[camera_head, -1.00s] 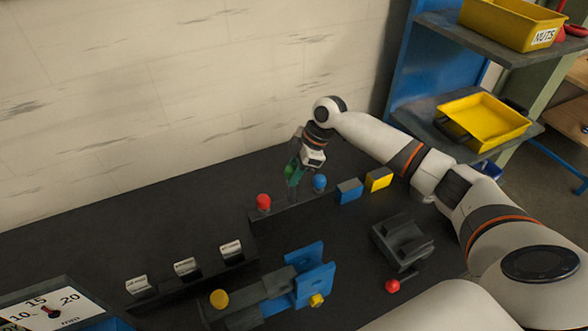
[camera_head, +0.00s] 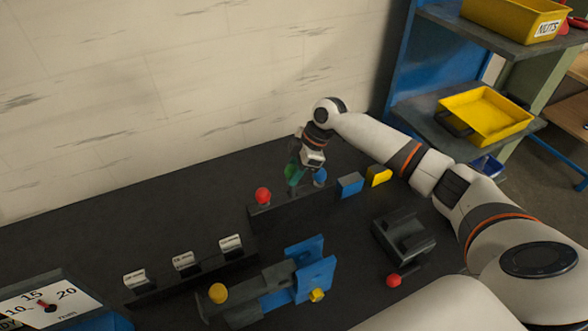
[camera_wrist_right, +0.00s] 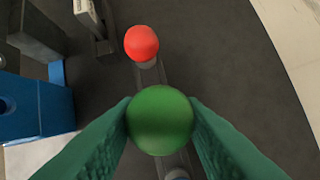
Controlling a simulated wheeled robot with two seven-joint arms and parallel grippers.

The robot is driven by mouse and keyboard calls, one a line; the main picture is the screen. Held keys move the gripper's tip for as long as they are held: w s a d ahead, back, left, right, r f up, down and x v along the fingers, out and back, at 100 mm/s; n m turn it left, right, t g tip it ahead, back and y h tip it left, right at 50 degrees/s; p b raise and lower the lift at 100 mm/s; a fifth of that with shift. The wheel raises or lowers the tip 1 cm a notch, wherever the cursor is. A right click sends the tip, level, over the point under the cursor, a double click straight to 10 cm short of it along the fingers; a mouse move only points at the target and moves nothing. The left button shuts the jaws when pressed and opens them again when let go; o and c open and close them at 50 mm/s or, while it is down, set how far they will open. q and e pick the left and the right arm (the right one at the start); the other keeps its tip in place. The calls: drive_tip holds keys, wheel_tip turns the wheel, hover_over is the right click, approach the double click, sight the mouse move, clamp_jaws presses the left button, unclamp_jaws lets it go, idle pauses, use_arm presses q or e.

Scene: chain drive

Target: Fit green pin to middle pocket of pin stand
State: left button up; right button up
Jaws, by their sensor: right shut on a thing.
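The pin stand (camera_head: 273,207) is a long dark bar on the bench near the wall. A red-headed pin (camera_head: 263,195) stands at its left end and a blue-headed pin (camera_head: 320,176) at its right end. My right gripper (camera_head: 295,181) is shut on the green pin (camera_head: 290,172), between the red and blue pins, over the middle of the stand. In the right wrist view the round green head (camera_wrist_right: 160,120) sits between the two green fingers, with the red head (camera_wrist_right: 141,43) ahead of it. The head hides the middle pocket and the pin's lower end. My left gripper is not in view.
A blue block (camera_head: 349,184) and a yellow block (camera_head: 378,176) lie right of the stand. A grey fixture (camera_head: 403,238) stands front right, and a blue-and-grey assembly (camera_head: 285,280) front centre. Label holders (camera_head: 183,262) stand at the left. Bare bench lies between.

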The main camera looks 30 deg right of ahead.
drive_tip(key=shift+f+b, duration=1.45)
drive_tip(key=shift+f, duration=1.1)
drive_tip(key=o, duration=1.2)
drive_tip(key=shift+o, duration=0.2)
drive_tip(key=b+v, duration=0.3)
drive_tip(key=v, duration=0.9)
